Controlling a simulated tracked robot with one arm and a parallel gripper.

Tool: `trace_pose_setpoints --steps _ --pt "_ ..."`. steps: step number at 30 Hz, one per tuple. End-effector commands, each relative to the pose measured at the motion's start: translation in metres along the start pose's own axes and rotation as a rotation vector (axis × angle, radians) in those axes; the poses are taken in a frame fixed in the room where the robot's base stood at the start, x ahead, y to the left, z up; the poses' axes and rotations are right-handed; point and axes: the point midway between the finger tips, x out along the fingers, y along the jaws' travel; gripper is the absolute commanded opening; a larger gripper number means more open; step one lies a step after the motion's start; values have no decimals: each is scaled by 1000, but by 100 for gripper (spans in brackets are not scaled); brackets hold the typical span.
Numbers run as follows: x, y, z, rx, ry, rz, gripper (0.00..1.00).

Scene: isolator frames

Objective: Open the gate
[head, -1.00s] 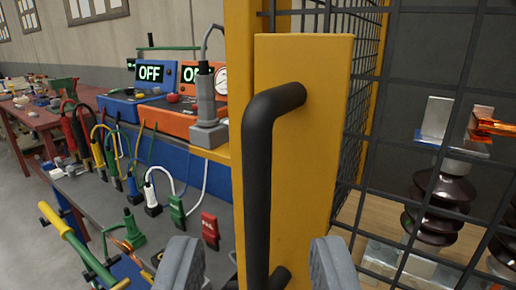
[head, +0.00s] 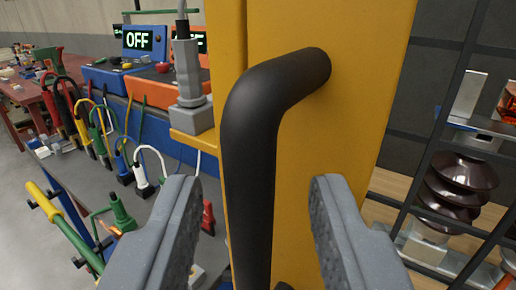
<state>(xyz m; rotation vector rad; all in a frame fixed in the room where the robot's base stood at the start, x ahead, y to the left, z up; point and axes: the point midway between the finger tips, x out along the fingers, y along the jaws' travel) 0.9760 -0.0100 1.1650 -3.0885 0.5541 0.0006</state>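The gate's yellow frame post (head: 345,110) stands upright in the middle of the head view. A black bar handle (head: 252,150) is fixed to it, bending out from the post at the top and running straight down. Its lower end is out of sight or hidden. My gripper (head: 255,215) is open, with one grey finger left of the handle and one right of it. The handle's vertical bar stands between the fingers with a gap on both sides. Dark wire mesh (head: 440,150) of the gate shows to the right of the post.
A yellow-green rod (head: 62,222) sticks out at lower left. Behind the mesh stands a brown ribbed insulator (head: 462,185).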

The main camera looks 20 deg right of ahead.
Motion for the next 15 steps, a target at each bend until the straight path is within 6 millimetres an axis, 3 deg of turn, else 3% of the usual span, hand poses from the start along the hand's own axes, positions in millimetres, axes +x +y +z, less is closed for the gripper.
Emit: trace_pose_setpoints --steps 15 --pt "24 -2 -2 -4 2 1 35"
